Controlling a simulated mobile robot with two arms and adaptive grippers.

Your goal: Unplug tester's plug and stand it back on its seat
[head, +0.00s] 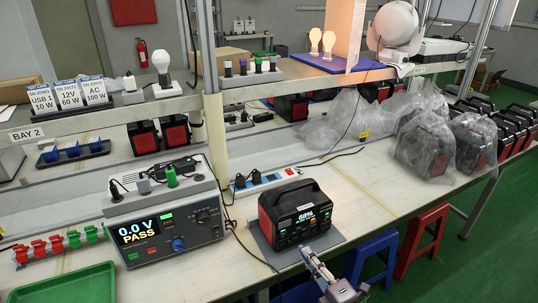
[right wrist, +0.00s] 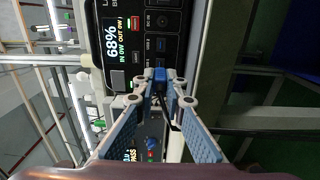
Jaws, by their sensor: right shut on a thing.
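The tester (head: 165,235) stands on the bench at left, its screen showing "0.0 V PASS". A black, a grey and a green plug (head: 171,176) stand on its top; I cannot make out an empty seat. The power station (head: 295,214) sits on a grey mat right of it; its panel (right wrist: 150,20) shows 68%. My right gripper (head: 308,252) is at the station's front. In the right wrist view its fingertips (right wrist: 158,76) are shut on a small blue plug (right wrist: 160,78). I cannot tell whether the plug still touches a socket. My left gripper is out of view.
A green tray (head: 65,285) lies front left, beside red and green clips (head: 55,243). A power strip (head: 268,182) lies behind the station. Bagged units (head: 425,145) stand at right. Blue (head: 372,258) and red (head: 420,238) stools stand below. A shelf (head: 290,72) crosses above.

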